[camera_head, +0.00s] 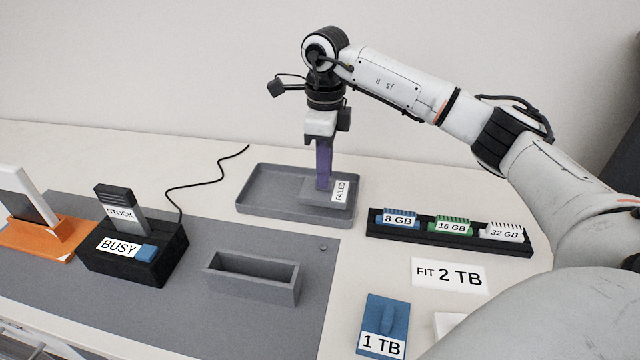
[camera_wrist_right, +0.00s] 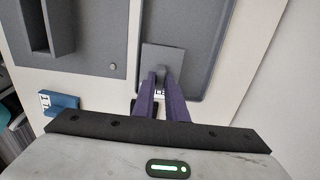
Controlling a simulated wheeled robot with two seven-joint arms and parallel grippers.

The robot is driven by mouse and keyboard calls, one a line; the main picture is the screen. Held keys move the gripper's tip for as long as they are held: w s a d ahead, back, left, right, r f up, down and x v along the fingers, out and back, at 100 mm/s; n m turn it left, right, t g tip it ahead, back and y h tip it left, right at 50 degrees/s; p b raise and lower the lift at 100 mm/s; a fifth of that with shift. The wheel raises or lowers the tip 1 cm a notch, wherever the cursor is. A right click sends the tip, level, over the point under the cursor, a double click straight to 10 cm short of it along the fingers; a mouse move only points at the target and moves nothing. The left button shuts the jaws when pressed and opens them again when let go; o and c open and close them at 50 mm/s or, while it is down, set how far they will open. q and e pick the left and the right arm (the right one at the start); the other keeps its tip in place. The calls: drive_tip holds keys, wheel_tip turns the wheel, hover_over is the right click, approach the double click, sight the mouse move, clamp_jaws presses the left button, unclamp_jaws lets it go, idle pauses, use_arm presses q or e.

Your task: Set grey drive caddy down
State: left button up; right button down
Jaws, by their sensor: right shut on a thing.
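The grey drive caddy (camera_head: 312,196) is a flat plate at the right part of a shallow grey tray (camera_head: 262,208). A white FAILED label (camera_head: 341,190) shows at its right side. My right gripper (camera_head: 323,184) points straight down with its purple fingers shut on the caddy. In the right wrist view the fingertips (camera_wrist_right: 161,72) meet at the near part of the caddy (camera_wrist_right: 163,54), over the tray (camera_wrist_right: 200,62). I cannot tell whether the caddy touches the tray floor. My left gripper is not in view.
A black dock (camera_head: 170,262) labelled BUSY holds a STOCK caddy (camera_head: 122,212). An empty grey holder (camera_head: 250,279) stands on the mat. A black rack (camera_head: 450,242) of memory modules is right of the tray. A blue 1 TB piece (camera_head: 385,318) lies in front. The tray's left half is clear.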

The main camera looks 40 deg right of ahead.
drive_tip(key=shift+w+f, duration=0.1)
drive_tip(key=shift+f, duration=1.85)
drive_tip(key=shift+f, duration=0.1)
drive_tip(key=c, duration=1.8)
unclamp_jaws()
drive_tip(key=shift+o, duration=0.2)
wheel_tip(320, 180, up, 12)
drive_tip(key=shift+r, duration=0.15)
